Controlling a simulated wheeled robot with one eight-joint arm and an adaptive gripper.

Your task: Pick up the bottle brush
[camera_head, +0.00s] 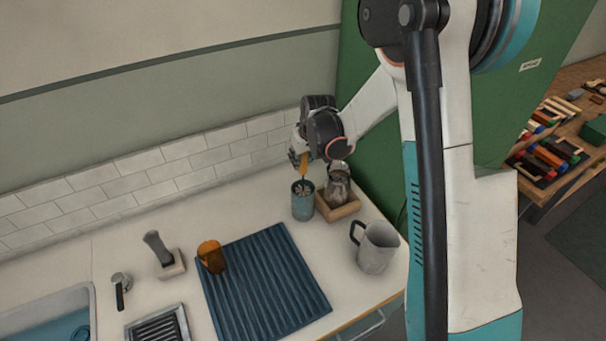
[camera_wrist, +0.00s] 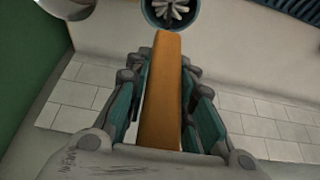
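The bottle brush (camera_head: 304,167) has an orange-brown handle and stands in a teal cup (camera_head: 302,205) at the back of the counter. Pale bristles show inside the cup's mouth, which is also seen in the wrist view (camera_wrist: 146,14). My gripper (camera_head: 302,158) is above the cup, pointing down at it. In the wrist view my gripper's fingers (camera_wrist: 165,75) lie on both sides of the brush handle (camera_wrist: 160,95) and appear closed against it near their tips. The brush's lower end is hidden in the cup.
A glass jar on a wooden stand (camera_head: 342,207) is just right of the cup. A grey pitcher (camera_head: 376,250) stands near the right edge. A blue ribbed mat (camera_head: 265,290) with an amber tumbler (camera_head: 211,256) lies in front. The tiled wall (camera_head: 150,182) is close behind.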

